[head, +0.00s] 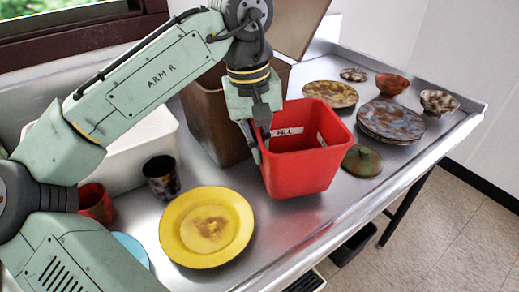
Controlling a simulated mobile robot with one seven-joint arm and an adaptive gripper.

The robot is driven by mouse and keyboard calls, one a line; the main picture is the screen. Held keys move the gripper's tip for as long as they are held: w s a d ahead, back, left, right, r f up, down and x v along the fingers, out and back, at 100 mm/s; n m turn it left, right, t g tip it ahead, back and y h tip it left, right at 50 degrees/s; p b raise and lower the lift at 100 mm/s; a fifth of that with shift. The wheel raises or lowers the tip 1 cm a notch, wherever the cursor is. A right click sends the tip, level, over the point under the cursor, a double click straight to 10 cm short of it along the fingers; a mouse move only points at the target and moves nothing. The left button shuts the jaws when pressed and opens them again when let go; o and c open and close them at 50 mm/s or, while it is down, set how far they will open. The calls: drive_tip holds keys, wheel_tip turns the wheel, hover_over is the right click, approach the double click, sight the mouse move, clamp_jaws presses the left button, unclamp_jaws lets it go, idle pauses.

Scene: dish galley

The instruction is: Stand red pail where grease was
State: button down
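The red pail (312,165) is a square, open-topped bin with a white label inside its back wall, partly hidden and hard to read. It is upright over the middle of the metal counter; I cannot tell whether its base touches the counter. My gripper (258,143) points down at the pail's left rim, with one finger outside the wall and the other at the inner side. The fingers look closed on this wall. Nothing in view is readably marked as grease. A yellow plate (206,227) with a brown stain lies left of the pail.
A brown bin (213,128) stands behind the pail, beside a white tub (135,155). A dark cup (161,178) and a red cup (96,203) stand left. A green lid (362,161), stacked plates (391,120) and bowls lie right. The counter's front edge is close.

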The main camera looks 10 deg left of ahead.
drive_tip(key=shift+f, duration=1.05)
drive_tip(key=shift+f, duration=0.2)
drive_tip(key=c, duration=1.8)
unclamp_jaws()
wheel_tip(320, 180, up, 12)
drive_tip(key=a, duration=0.1)
drive_tip(key=shift+s+a+r+b, duration=0.15)
drive_tip(key=shift+s+r+b, duration=0.05)
drive_tip(key=shift+s+b, duration=0.15)
